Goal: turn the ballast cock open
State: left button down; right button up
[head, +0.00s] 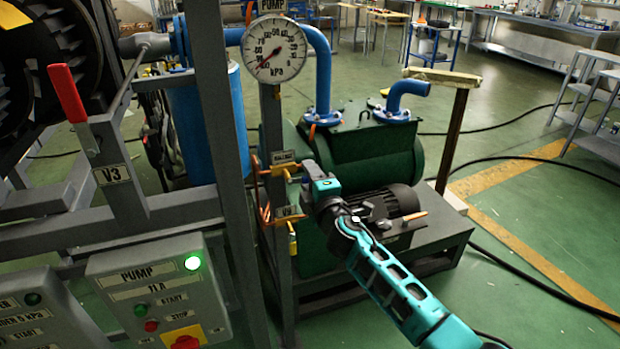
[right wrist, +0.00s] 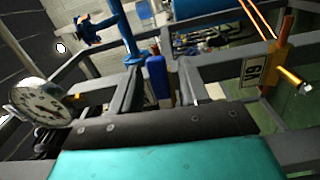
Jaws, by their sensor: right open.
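The ballast cock (head: 279,171) is a small brass-coloured valve on the grey post, just below a small plate that seems to read BALLAST (head: 284,156). My right gripper (head: 306,180) is open beside the cock, on its right; I cannot tell whether it touches. The gripper's body partly covers the area right of the post. My left gripper is not in view.
A second label plate (head: 290,211) and a yellow handle (head: 292,242) sit lower on the post. The pump gauge (head: 274,50) is above. The green pump (head: 365,150) stands behind my right arm. The pump control box (head: 160,285) shows a lit green lamp.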

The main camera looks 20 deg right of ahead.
jog(key=shift+s, duration=0.1)
jog(key=s, duration=1.2)
jog(key=shift+s+d+p, duration=0.2)
jog(key=shift+s+p, duration=0.2)
jog(key=s+a+f+m+g+y, duration=0.1)
jog(key=s+f+m+g, duration=0.6)
jog(key=s+f+m, duration=0.8)
jog(key=s+a+f, duration=0.1)
jog(key=s+f, duration=0.2)
jog(key=s, duration=0.2)
jog(key=shift+s+a+f, duration=0.15)
jog(key=shift+s+f, duration=0.15)
jog(key=shift+s, duration=0.05)
